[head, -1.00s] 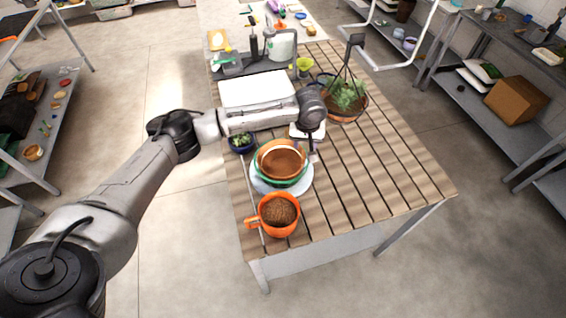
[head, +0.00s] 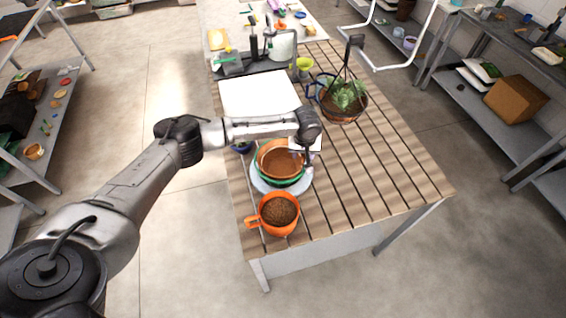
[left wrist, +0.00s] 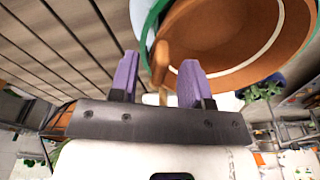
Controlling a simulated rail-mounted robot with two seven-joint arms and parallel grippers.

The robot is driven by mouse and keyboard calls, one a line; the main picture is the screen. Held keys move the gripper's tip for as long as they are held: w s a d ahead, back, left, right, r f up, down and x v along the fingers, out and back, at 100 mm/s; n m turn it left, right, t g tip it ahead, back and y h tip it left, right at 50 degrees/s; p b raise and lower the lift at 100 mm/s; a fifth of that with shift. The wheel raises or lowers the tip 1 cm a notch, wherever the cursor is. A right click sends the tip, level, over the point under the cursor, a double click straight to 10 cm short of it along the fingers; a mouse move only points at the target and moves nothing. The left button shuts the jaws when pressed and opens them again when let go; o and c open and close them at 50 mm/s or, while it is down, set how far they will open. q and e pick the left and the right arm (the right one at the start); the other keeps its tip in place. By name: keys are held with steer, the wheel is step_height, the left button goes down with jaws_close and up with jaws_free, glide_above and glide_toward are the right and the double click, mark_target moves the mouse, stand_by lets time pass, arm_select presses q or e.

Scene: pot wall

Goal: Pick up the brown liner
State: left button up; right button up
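The brown liner (head: 280,162) is a round bowl shape sitting in a green-rimmed pot (head: 281,183), which stands on a pale saucer (head: 262,186). My left gripper (head: 307,164) is at the right side of the liner's rim. In the left wrist view, its two purple fingers (left wrist: 159,82) are spread apart. A narrow brown part of the liner (left wrist: 225,40) shows between and just beyond the fingertips. I cannot tell whether either finger touches it. The green pot edge (left wrist: 148,18) also shows there. My right gripper is not in view.
An orange mug of soil (head: 279,212) stands close in front of the saucer. A small dark blue pot is partly hidden behind my arm. A white board (head: 258,95) and a hanging planter (head: 344,100) lie farther back. The slatted table's right side (head: 390,165) is clear.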

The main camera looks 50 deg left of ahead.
arm_select(q)
jaws_close()
steer(key=shift+r, duration=0.1)
stand_by(0.4)
